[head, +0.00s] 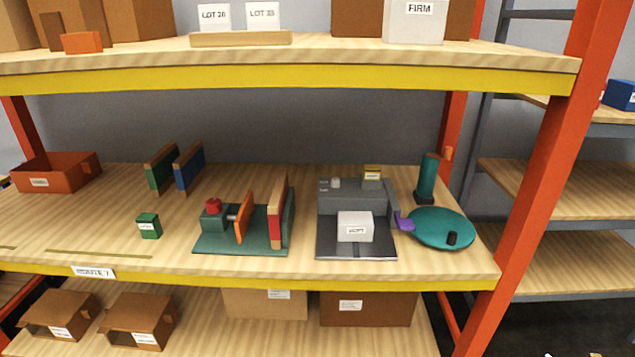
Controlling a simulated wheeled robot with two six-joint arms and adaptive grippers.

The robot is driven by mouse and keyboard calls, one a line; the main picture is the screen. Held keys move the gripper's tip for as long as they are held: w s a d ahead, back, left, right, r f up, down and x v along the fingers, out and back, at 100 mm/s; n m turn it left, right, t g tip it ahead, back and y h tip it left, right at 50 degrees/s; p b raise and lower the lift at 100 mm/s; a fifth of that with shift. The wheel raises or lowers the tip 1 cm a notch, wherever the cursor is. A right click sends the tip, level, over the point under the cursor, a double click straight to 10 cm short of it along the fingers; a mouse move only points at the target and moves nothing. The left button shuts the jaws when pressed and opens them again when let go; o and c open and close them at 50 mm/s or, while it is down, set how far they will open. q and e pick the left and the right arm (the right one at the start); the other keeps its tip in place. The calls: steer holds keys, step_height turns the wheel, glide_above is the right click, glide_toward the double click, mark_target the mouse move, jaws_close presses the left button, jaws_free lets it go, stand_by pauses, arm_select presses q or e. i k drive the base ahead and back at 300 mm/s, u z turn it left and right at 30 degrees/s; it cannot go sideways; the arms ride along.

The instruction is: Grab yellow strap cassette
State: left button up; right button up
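A small block with a yellow top (372,172) sits at the back right on top of a grey machine (340,197) on the middle shelf. It is the only small yellow piece I see on that shelf, and it looks like the yellow strap cassette. Its lower part looks dark or grey, and it is too small to make out detail. A white labelled block (355,227) stands on the machine's front plate. Neither of my grippers can be made out. Small pale and yellow bits show at the bottom right edge, too cut off to identify.
A teal disc (440,228), a purple piece (404,224) and a dark green cylinder (428,177) stand right of the machine. A green-based fixture (220,243) stands left. The upper shelf's yellow beam (290,79) runs above. The front left of the shelf is mostly clear.

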mark_target(370, 172)
steer(key=k, duration=0.45)
steer(key=z, duration=1.35)
steer(key=i, duration=1.7)
steer(key=u, duration=0.6)
